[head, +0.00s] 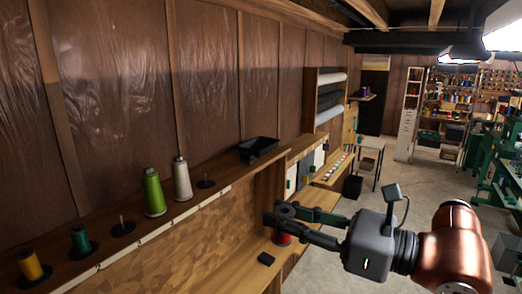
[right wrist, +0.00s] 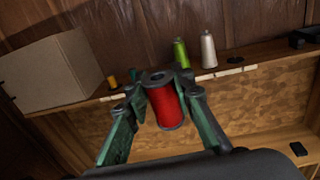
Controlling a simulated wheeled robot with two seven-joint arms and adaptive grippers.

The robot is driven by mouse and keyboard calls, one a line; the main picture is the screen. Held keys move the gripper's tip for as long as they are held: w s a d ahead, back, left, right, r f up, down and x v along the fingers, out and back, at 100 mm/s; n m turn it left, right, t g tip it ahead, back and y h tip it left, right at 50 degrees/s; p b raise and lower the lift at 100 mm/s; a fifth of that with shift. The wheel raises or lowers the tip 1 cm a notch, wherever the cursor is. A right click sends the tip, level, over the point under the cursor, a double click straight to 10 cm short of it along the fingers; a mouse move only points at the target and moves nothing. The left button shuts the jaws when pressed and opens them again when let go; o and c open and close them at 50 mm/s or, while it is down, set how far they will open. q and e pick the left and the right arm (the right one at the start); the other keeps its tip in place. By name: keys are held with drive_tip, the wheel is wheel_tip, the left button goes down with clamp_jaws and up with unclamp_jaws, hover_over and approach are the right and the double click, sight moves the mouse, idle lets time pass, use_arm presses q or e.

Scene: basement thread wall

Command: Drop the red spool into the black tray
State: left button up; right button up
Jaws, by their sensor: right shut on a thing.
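The red spool (right wrist: 166,106) is between the two fingers of my right gripper (right wrist: 166,90), which is shut on it, in the right wrist view. In the head view the spool (head: 282,239) shows only in part below the fingers of my right gripper (head: 283,214). The gripper holds it in front of the wooden shelf unit. The black tray (head: 259,148) sits on the upper ledge against the wall, farther back than the gripper and a little left of it. My left gripper is not in view.
On the ledge (head: 220,192) stand a yellow spool (head: 31,265), a teal spool (head: 80,240), a green cone (head: 153,192) and a cream cone (head: 182,179). Empty pegs (head: 123,227) stand between them. A small black block (head: 266,258) lies on the lower shelf. A cardboard box (right wrist: 52,72) shows in the wrist view.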

sight(277, 233)
drive_tip(key=shift+n+g+y, duration=0.5)
drive_tip(key=shift+n+g, duration=0.1)
drive_tip(key=shift+g, duration=0.3)
drive_tip(key=a+f, duration=0.3)
drive_tip(key=shift+w+a+f, duration=0.15)
drive_tip(key=shift+w, duration=0.15)
drive_tip(key=w+d+f+m+t+h, duration=0.1)
drive_tip(key=w+d+f, duration=0.2)
drive_tip(key=f, duration=0.6)
drive_tip(key=w+d+f+m+t+h, duration=0.1)
drive_tip(key=w+d+f+t, duration=0.15)
drive_tip(key=f, duration=0.65)
drive_tip(key=w+d+f+m+t+h, duration=0.1)
drive_tip(key=w+d+f, duration=0.25)
drive_tip(key=f, duration=0.55)
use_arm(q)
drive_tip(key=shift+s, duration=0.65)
use_arm(e)
drive_tip(key=s+d+f+m+t+h, duration=0.1)
drive_tip(key=s+d+f+m+h, duration=0.1)
drive_tip(key=f, duration=0.7)
drive_tip(key=s+d+f+m+t+h, duration=0.2)
drive_tip(key=s+d+f+h, duration=0.2)
drive_tip(key=f, duration=0.5)
drive_tip(key=s+d+f+m+t+h, duration=0.2)
drive_tip(key=s+f, duration=0.4)
drive_tip(key=f, duration=0.3)
drive_tip(key=shift+s+d+m+h, duration=0.4)
drive_tip(key=shift+d+m, duration=0.1)
drive_tip(key=shift+d, duration=0.55)
